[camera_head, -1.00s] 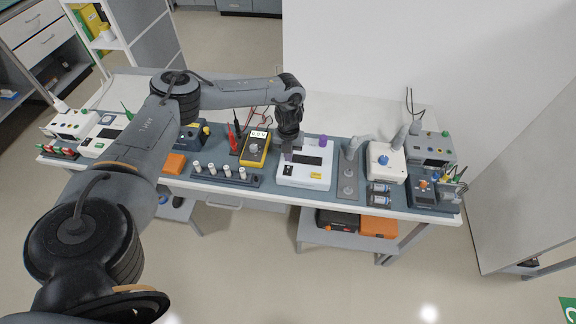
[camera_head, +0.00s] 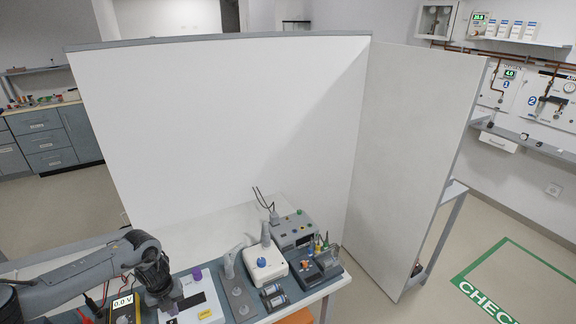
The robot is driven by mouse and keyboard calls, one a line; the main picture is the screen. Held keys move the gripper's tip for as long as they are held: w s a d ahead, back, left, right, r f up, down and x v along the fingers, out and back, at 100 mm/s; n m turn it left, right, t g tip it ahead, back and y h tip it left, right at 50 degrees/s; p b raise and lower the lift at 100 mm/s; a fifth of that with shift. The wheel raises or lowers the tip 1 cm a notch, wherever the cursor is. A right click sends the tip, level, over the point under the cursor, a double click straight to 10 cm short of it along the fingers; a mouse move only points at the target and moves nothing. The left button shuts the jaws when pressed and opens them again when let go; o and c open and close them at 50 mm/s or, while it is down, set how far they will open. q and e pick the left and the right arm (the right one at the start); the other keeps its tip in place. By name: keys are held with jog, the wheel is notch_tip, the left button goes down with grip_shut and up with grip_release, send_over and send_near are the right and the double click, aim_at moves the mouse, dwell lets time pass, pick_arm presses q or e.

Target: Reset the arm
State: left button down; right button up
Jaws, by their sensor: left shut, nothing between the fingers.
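My left arm comes in from the lower left of the head view. Its gripper (camera_head: 170,304) points down at the white device with the purple knob (camera_head: 205,300) on the workbench. The gripper is shut with nothing held. Whether its fingertips touch the device cannot be told. My right gripper is not in view.
A yellow meter (camera_head: 122,310) reading 0.0 V is left of the gripper. A white unit with a blue knob (camera_head: 265,262) and a grey instrument (camera_head: 293,230) stand to the right. White partition panels (camera_head: 235,120) rise behind and at the right (camera_head: 405,150). Green floor marking (camera_head: 495,285) lies beyond.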

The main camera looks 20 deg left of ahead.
pick_arm(q)
jog(key=w+d+f+m+t+h, duration=0.1)
jog(key=d+f, duration=0.2)
jog(key=d, duration=0.8)
jog(key=w+d+f+t+h, duration=0.1)
jog(key=d+f, duration=0.3)
jog(key=d, duration=0.6)
jog(key=s+d+r+n+t+h+p, duration=0.1)
jog(key=s+d+r+n+t, duration=0.1)
jog(key=d, duration=0.9)
jog(key=s+d+r+n+t+h, duration=0.1)
jog(key=s+d+r+n, duration=0.15)
jog(key=d, duration=0.85)
jog(key=s+r+n+t, duration=0.2)
jog(key=s+r+n, duration=0.2)
jog(key=r+n, duration=0.3)
jog(key=s+a+n+g+y+p, duration=0.1)
jog(key=s+a+n+g+y, duration=0.2)
jog(key=s+a+n, duration=1)
jog(key=shift+a+n+g+y, duration=0.3)
jog(key=shift+n+g+y, duration=0.05)
jog(key=shift+g+y, duration=0.05)
